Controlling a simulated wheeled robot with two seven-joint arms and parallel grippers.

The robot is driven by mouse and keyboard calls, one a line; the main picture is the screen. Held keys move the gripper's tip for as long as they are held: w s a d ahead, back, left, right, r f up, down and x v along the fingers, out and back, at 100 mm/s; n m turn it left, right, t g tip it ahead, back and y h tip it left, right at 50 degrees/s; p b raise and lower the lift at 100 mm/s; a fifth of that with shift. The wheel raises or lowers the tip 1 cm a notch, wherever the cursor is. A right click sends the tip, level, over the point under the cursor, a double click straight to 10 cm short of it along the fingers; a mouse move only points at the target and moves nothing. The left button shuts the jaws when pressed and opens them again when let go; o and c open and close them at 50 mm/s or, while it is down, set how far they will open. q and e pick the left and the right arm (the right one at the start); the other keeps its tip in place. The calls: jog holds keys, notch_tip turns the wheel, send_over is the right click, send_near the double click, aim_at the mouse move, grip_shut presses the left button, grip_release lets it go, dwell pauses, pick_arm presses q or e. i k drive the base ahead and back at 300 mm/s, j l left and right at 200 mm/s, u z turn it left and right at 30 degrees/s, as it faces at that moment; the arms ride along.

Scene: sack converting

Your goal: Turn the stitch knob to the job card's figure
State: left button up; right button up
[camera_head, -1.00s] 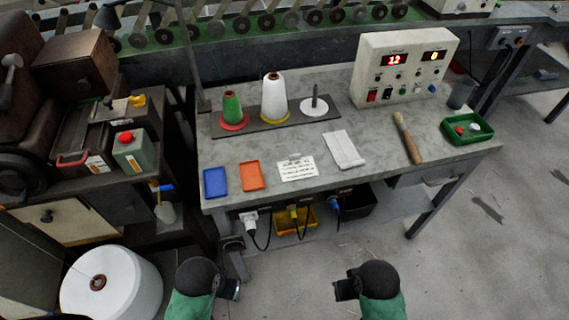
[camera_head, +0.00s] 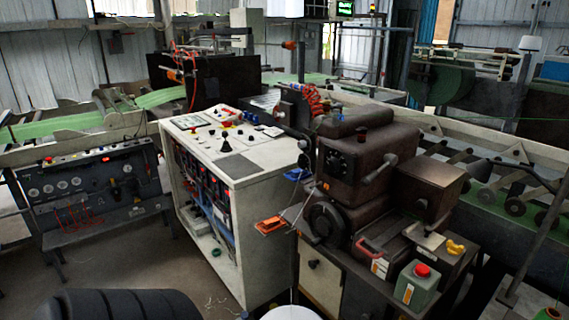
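The white control box with the red number displays, the job card and the worktable top with its trays are out of view now. I cannot pick out a knob marked for stitch. A brown machine (camera_head: 365,170) at right of centre has a dark dial plate (camera_head: 338,160) on its front and a lever on its side; any marking is too small to read. A white console (camera_head: 240,165) left of it has several small knobs and buttons on top, also unreadable. Neither of my grippers is in view.
A green can (camera_head: 417,285) with a red cap stands in front of the brown machine. An orange tray (camera_head: 269,225) sits by the console's right side. A dark gauge panel (camera_head: 85,185) stands at left. Bare floor (camera_head: 150,265) lies between panel and console.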

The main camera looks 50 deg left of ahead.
aim_at(333, 165)
jog(key=u, duration=1.25)
